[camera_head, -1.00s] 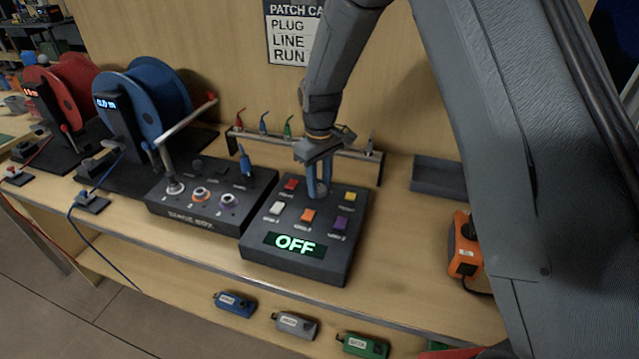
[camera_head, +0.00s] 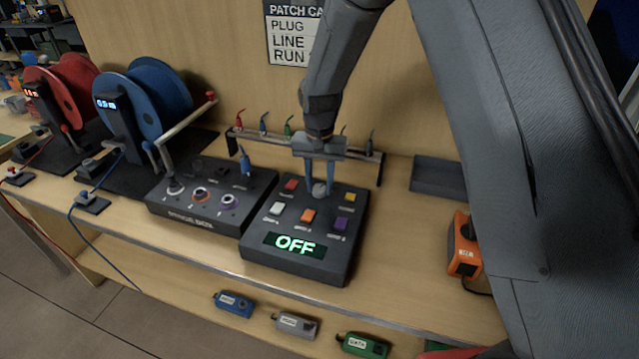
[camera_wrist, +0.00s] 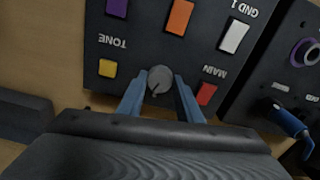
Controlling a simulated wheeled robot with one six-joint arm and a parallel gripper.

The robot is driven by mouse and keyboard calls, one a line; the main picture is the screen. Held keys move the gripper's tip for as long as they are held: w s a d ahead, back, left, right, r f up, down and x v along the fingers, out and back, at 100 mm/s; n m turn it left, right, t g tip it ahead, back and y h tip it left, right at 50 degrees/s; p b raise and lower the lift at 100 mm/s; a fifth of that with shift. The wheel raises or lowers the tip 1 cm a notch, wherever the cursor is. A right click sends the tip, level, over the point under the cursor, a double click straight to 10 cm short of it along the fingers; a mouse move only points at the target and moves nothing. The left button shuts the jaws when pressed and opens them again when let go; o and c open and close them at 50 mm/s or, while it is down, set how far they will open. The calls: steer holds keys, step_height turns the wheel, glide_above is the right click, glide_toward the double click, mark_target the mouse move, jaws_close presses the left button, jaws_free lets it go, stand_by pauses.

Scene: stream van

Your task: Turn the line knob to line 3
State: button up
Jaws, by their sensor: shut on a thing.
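The line knob (camera_head: 319,189) is a small grey round knob on the dark control box (camera_head: 255,262), between a red and a yellow button. My gripper (camera_head: 318,186) reaches down from above with one finger on each side of the knob, shut on it. The knob (camera_wrist: 160,78) also shows in the wrist view between the blue-grey fingers of my gripper (camera_wrist: 159,88). A thin dark mark on its face points toward the gripper body. Labels MAIN and TONE read upside down there. The box's display (camera_head: 295,245) reads OFF.
Left of the control box stands a second dark box (camera_head: 170,214) with a blue plug upright in it. A rack (camera_head: 362,154) with coloured plugs is behind. A grey tray (camera_head: 437,178) and an orange device (camera_head: 463,250) lie to the right. Cable reels stand far left.

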mark_target(319, 188)
steer(key=m, duration=0.3)
steer(key=shift+m, duration=2.2)
steer(key=o, duration=1)
steer(key=shift+r, duration=0.1)
steer(key=shift+r+b, duration=0.9)
steer(key=shift+r, duration=2.95)
